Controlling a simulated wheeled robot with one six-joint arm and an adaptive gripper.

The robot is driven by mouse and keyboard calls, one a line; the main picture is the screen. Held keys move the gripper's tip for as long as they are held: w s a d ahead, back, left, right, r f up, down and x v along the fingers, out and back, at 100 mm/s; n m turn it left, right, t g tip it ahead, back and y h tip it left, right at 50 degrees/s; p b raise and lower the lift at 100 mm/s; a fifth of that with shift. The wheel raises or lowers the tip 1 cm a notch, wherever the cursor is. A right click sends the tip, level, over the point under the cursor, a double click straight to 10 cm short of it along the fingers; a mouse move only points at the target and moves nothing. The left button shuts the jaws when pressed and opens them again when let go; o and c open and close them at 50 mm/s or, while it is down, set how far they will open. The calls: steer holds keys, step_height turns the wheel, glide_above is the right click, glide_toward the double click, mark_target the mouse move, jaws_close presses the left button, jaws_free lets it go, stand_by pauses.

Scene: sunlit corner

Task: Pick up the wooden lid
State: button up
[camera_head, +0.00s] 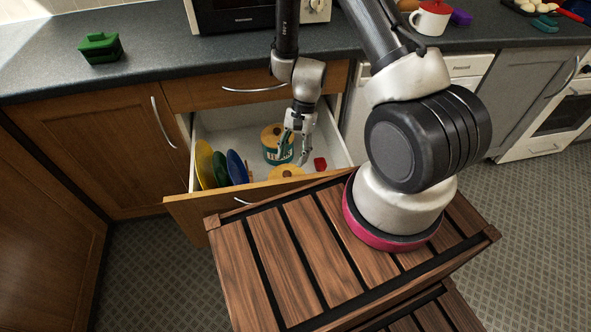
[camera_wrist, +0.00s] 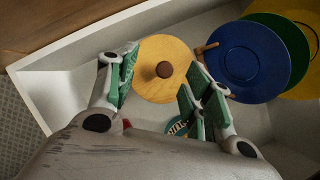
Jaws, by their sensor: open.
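A round wooden lid with a dark brown knob (camera_wrist: 151,83) lies in the open drawer near its front panel. In the head view this lid (camera_head: 286,172) is partly cut off by the drawer front. My gripper (camera_head: 295,158) is inside the drawer, open and empty. In the wrist view its green-padded fingers (camera_wrist: 163,68) appear on either side of the lid; I cannot tell their height above it. A teal canister (camera_head: 271,152) with a wooden top (camera_head: 271,131) stands behind the fingers, mostly hidden in the wrist view.
Yellow (camera_head: 204,164), green (camera_head: 220,169) and blue (camera_head: 237,168) plates line the drawer's left side in the head view. A small red block (camera_head: 320,163) lies at its right. The drawer walls and wooden front (camera_head: 190,207) surround my gripper closely.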

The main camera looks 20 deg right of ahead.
mark_target(287, 173)
steer(key=shift+m+t, duration=0.5)
steer(key=shift+m, duration=0.1)
steer(key=f, duration=0.2)
steer(key=a+f, duration=0.1)
steer(key=f, duration=0.2)
steer(key=a+f, duration=0.1)
steer(key=f, duration=0.1)
steer(key=shift+w+f, duration=0.1)
steer(key=shift+f, duration=0.25)
jaws_close()
